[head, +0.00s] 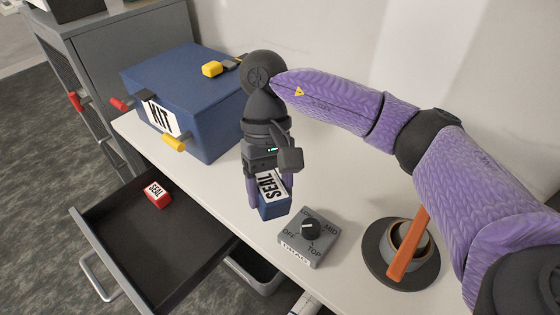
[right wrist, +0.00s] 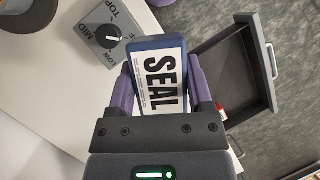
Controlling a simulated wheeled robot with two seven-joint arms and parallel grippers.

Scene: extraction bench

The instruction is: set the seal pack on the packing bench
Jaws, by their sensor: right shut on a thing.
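A blue seal pack (head: 274,205) with a white SEAL label is in my right gripper (head: 268,192). The gripper is shut on its sides and holds it over the white bench top (head: 340,192), near the front edge and beside the dial box. In the right wrist view the pack (right wrist: 160,80) sits between the two purple fingers, label facing the camera. Whether its underside touches anything is hidden. A smaller red block (head: 157,195), also marked SEAL, lies in the open drawer. My left gripper is not in view.
A blue KIT box (head: 220,105) with coloured latches stands at the back left. A grey dial box (head: 308,238) and a round dark saucer (head: 372,268) with a cup and orange handle stand to the right. The dark drawer (head: 120,245) sticks out below the bench's front.

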